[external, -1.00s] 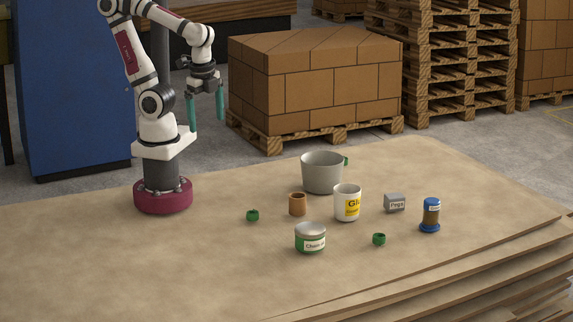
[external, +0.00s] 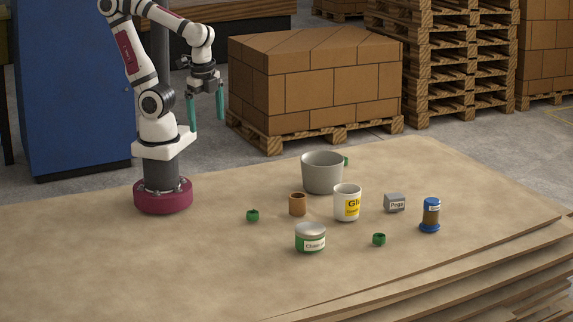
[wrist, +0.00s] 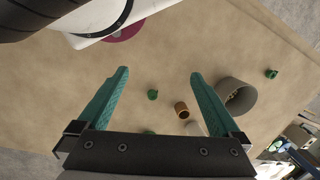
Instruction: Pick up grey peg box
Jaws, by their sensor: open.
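The grey peg box (external: 395,202), a small block with a white "Pegs" label, sits on the right part of the table in the external view. I cannot make it out in the wrist view. My gripper (external: 206,113) hangs high above the table at the left, well apart from the box. Its two teal fingers are spread with nothing between them. The wrist view also shows my gripper (wrist: 158,75) open above the table.
A white glue pot (external: 347,207) stands left of the box, with a grey bucket (external: 322,175) behind it. A brown cup (external: 298,204), a labelled tin (external: 310,238) and green pieces (external: 379,239) lie around. The table's left front is clear.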

